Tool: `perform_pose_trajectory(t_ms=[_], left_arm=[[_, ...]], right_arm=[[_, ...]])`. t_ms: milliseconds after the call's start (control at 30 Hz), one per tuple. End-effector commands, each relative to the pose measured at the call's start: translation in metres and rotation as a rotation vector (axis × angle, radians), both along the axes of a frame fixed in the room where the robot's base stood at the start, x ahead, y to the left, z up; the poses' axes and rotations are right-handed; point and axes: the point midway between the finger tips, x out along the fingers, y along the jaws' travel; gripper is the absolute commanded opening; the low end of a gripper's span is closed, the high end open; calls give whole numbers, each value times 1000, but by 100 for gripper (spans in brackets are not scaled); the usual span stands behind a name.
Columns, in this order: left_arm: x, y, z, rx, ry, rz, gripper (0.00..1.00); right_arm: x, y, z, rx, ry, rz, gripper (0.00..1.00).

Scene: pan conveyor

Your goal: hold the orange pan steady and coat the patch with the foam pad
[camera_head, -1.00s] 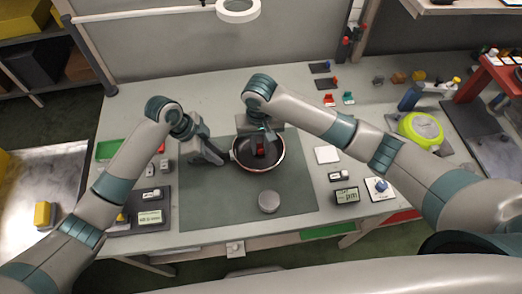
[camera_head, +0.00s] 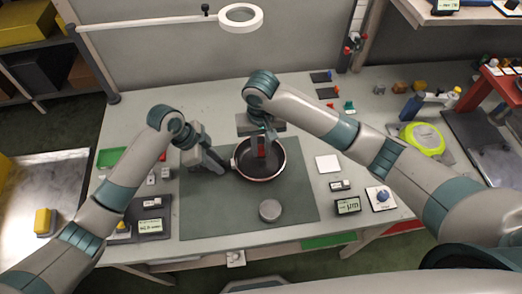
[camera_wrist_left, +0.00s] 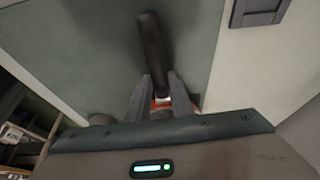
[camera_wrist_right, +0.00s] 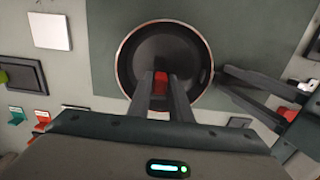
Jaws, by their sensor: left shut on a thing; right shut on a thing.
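The orange pan (camera_head: 280,172), dark inside with a coppery rim, sits on the grey-green mat. Its dark handle shows in the left wrist view (camera_wrist_left: 150,45). My left gripper (camera_head: 222,168) is shut on the handle at the pan's left side; in the right wrist view its fingers (camera_wrist_right: 228,76) reach the rim. My right gripper (camera_wrist_right: 160,82) is shut on the red foam pad (camera_wrist_right: 160,84), over the inside of the pan. The pad shows in the head view too (camera_head: 261,147). Whether the pad touches the pan floor, I cannot tell. I cannot make out the patch clearly.
A grey round puck (camera_head: 270,210) stands on the mat (camera_head: 215,215) in front of the pan. A white square tile (camera_head: 328,163) and a small display (camera_head: 347,206) lie to the right. Another display (camera_head: 150,226) is at the left. The mat's front part is mostly clear.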

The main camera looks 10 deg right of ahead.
Motion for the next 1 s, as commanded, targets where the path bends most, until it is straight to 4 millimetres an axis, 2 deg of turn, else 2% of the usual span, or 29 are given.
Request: perform_pose_trajectory(t_ms=[300,767,1000], left_arm=[[0,0,0,1,0,1,0],[0,1,0,1,0,1,0],[0,0,0,1,0,1,0]], right_arm=[[0,1,25,2,0,0,0],[0,0,29,0,0,0,0],[0,1,42,1,-2,1,0]])
